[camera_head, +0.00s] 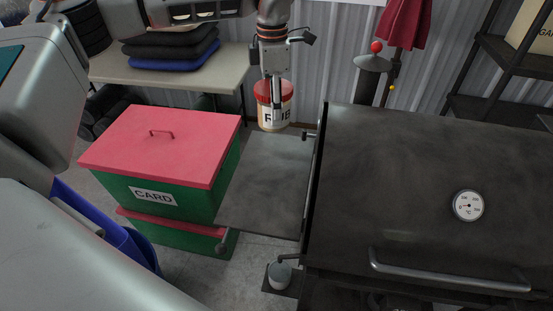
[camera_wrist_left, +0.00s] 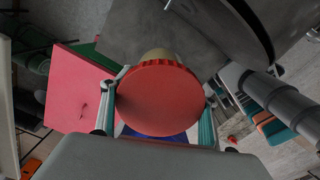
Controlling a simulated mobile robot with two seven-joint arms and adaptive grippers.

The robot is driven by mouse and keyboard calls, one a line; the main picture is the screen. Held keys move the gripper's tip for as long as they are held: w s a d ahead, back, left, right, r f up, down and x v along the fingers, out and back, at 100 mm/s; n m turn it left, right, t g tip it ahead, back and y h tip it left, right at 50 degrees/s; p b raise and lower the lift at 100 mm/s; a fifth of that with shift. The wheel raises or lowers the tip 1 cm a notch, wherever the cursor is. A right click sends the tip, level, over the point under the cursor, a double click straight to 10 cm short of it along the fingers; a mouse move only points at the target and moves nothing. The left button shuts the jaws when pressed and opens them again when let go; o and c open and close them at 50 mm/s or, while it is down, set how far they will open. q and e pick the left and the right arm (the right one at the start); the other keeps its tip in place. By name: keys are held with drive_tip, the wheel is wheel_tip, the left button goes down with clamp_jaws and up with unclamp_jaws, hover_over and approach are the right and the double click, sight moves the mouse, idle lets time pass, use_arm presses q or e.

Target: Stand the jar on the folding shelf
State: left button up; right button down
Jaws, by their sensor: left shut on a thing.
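The jar (camera_head: 266,112) has a red lid and a pale label with dark letters. My left gripper (camera_head: 276,100) is shut on it and points down, with the jar upright. The folding shelf (camera_head: 265,185) is a flat grey plate on the left side of the grill. The jar's base shows at the shelf's far edge; I cannot tell whether it touches. In the left wrist view the red lid (camera_wrist_left: 158,98) sits between both fingers, with the grey shelf (camera_wrist_left: 205,40) beyond it. My right gripper is not in view.
The dark grill (camera_head: 420,180) with a front handle stands right of the shelf. A green box with a red lid (camera_head: 165,145) stands left. A table (camera_head: 215,75) with folded cloths is behind. The shelf's top is bare.

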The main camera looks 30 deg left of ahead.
use_arm(q)
drive_tip(key=n, duration=0.1)
drive_tip(key=w+n, duration=0.1)
drive_tip(key=n, duration=0.1)
drive_tip(key=w+n, duration=0.1)
drive_tip(key=n, duration=0.1)
drive_tip(key=shift+a+r+b, duration=0.2)
drive_tip(key=shift+a+b, duration=0.15)
drive_tip(key=shift+b, duration=0.05)
drive_tip(key=shift+w+a+r+n, duration=0.1)
drive_tip(key=shift+w+n, duration=0.05)
drive_tip(key=shift+n, duration=0.45)
drive_tip(key=shift+w+a+n, duration=0.1)
drive_tip(key=shift+n, duration=0.5)
drive_tip(key=n, duration=0.2)
drive_tip(key=w+n, duration=0.1)
drive_tip(key=shift+a+r+n+b, duration=0.2)
drive_tip(key=shift+r+n+b, duration=0.05)
drive_tip(key=shift+n+b, duration=0.1)
drive_tip(key=shift+f, duration=9.95)
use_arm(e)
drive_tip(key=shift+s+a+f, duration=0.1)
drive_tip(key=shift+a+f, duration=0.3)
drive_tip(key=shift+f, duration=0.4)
use_arm(q)
drive_tip(key=shift+f, duration=0.15)
drive_tip(key=o, duration=1.3)
drive_tip(key=shift+c, duration=0.2)
